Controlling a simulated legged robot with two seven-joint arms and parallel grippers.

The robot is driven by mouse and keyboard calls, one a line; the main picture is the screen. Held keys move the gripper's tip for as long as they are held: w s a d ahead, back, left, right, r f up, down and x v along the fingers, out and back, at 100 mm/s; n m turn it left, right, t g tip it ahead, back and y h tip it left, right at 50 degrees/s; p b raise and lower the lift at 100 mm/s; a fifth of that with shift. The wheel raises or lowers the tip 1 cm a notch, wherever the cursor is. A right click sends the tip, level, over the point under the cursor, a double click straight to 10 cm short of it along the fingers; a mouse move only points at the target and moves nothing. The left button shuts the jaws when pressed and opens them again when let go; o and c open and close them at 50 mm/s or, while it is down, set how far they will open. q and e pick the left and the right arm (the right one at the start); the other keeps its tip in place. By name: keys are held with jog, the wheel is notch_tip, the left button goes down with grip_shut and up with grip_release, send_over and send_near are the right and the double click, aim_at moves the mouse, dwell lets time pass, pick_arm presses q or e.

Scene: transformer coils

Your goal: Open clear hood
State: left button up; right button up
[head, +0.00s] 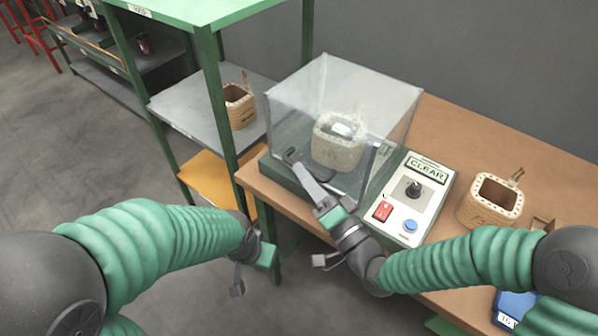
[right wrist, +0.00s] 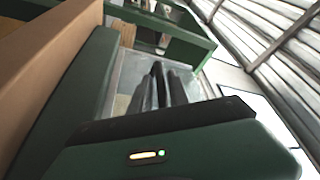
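The clear hood (head: 345,88) is a transparent box standing closed over a green base (head: 315,203) on the bench. A pale wrapped coil (head: 337,146) sits inside it. My right gripper (head: 292,158) reaches to the hood's lower front, near its left corner. Its fingertips overlap the front panel in the head view; whether they touch it I cannot tell. In the right wrist view its dark fingers (right wrist: 160,82) lie close together, with nothing visible between them. My left gripper (head: 262,262) hangs in front of the bench, apart from the hood; its fingers are not clearly visible.
A control panel (head: 420,197) labelled CLEAR, with knob, red switch and blue button, stands right of the hood. A tan coil (head: 490,199) is further right. A green-framed shelf (head: 200,100) holding another coil (head: 239,106) is close on the left. A blue object (head: 512,307) lies lower right.

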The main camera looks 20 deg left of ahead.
jog(key=shift+w+r, duration=0.3)
jog(key=shift+w, duration=0.4)
jog(key=shift+a, duration=0.45)
jog(key=shift+a+f, duration=0.1)
jog(key=shift+a, duration=0.1)
jog(key=shift+c, duration=1.1)
jog(key=shift+a, duration=0.1)
jog(key=shift+c, duration=1.1)
grip_shut()
jog(key=shift+w+d+f, duration=0.15)
jog(key=shift+d, duration=0.2)
